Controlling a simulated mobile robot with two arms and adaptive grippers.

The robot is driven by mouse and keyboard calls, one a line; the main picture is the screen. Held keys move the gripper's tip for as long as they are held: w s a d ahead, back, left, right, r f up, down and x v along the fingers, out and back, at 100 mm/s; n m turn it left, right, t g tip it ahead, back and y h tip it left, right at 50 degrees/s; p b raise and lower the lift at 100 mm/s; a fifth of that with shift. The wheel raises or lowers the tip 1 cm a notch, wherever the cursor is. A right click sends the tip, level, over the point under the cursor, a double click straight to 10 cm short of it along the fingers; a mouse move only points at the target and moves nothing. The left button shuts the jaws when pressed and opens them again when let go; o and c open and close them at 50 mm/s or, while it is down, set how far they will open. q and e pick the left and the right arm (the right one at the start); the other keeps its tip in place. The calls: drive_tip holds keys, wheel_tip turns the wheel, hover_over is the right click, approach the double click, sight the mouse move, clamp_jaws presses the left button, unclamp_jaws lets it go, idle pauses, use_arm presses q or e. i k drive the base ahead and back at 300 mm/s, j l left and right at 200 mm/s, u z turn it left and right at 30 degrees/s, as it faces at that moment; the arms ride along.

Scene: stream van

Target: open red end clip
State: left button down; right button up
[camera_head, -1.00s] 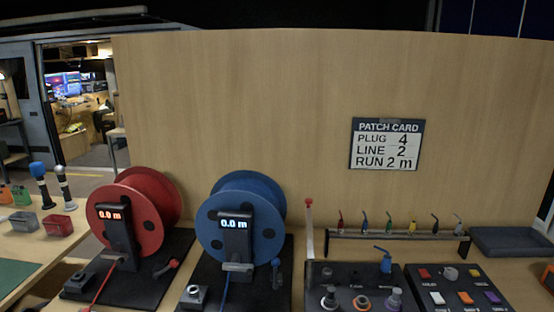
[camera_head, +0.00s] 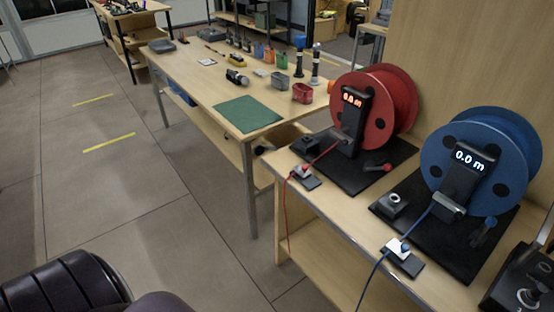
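The red reel (camera_head: 398,98) stands on a black base (camera_head: 362,172) on the right-hand bench, its display reading 0.0 m. Its red cable (camera_head: 326,152) runs forward to a small clip with a pale body and red top (camera_head: 303,170), likely the red end clip, on a dark plate (camera_head: 308,183) at the bench's front edge. The cable then hangs over the edge. The clip is too small to tell whether it is open. Neither of my grippers is in view.
The blue reel (camera_head: 512,150) stands right of the red one. A second table (camera_head: 200,88) with a green mat (camera_head: 248,113), bins and microphones adjoins at the left. Grey floor (camera_head: 130,190) is open in front. A dark padded shape (camera_head: 70,285), seat-like, fills the bottom left.

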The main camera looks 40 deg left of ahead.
sight(303, 171)
drive_tip(key=u, duration=0.9)
